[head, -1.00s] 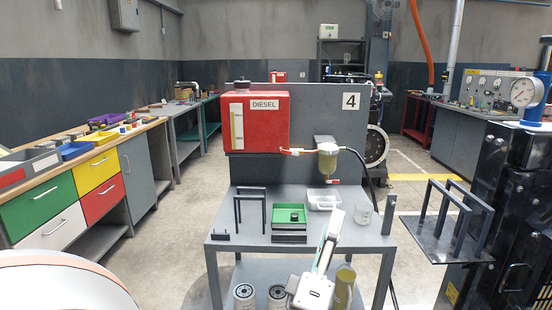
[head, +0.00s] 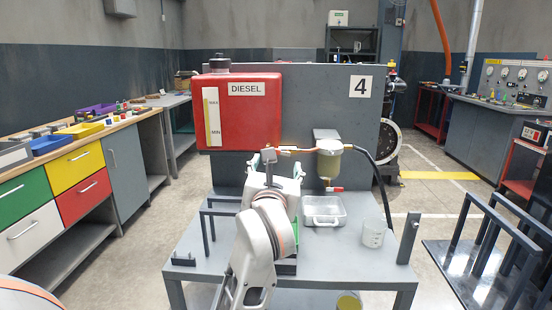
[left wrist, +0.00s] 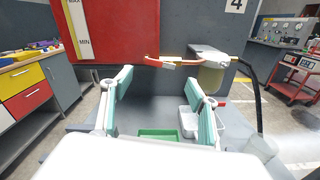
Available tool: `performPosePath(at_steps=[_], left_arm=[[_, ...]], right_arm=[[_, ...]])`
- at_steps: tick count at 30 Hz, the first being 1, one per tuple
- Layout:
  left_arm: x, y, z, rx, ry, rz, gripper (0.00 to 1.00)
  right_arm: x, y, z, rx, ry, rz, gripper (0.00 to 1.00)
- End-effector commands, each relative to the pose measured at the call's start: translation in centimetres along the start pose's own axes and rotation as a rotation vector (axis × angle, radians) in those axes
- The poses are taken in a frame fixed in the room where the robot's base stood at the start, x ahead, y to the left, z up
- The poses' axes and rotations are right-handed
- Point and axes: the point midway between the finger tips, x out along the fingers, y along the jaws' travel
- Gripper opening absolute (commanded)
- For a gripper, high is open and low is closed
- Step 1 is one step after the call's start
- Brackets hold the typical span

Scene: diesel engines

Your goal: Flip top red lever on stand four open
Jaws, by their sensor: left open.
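Stand four is a grey panel (head: 330,95) marked 4, with a red diesel tank (head: 240,110). A copper-orange fuel line (head: 297,150) runs from below the tank to a filter with a clear bowl (head: 329,165). In the left wrist view, a red lever with a pale end (left wrist: 155,61) lies along this line, left of the filter bowl (left wrist: 211,76). A second small red handle (head: 334,189) is under the bowl. My left gripper (head: 270,172) is open and empty, in front of the line; its two teal-padded fingers (left wrist: 160,88) point toward it. My arm hides part of the line. My right gripper is not in view.
On the stand's shelf are a clear tray (head: 323,211), a beaker (head: 373,234) and a green tray (left wrist: 158,134), with a dark frame (head: 206,222) at the left. A black hose (head: 377,175) hangs right of the filter. Workbenches line the left side.

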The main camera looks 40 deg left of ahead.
Motion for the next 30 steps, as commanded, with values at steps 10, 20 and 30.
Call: performPosePath(at_steps=[10,20,30], left_arm=[[5.0,0.0,-0.2,0.003,0.001,0.002,0.60],[5.9,0.1,-0.1,0.003,0.000,0.003,0.60],[5.8,0.1,-0.1,0.003,0.000,0.003,0.21]], right_arm=[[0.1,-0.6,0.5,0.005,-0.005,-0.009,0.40],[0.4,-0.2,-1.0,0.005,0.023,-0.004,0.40],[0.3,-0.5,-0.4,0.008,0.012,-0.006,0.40]])
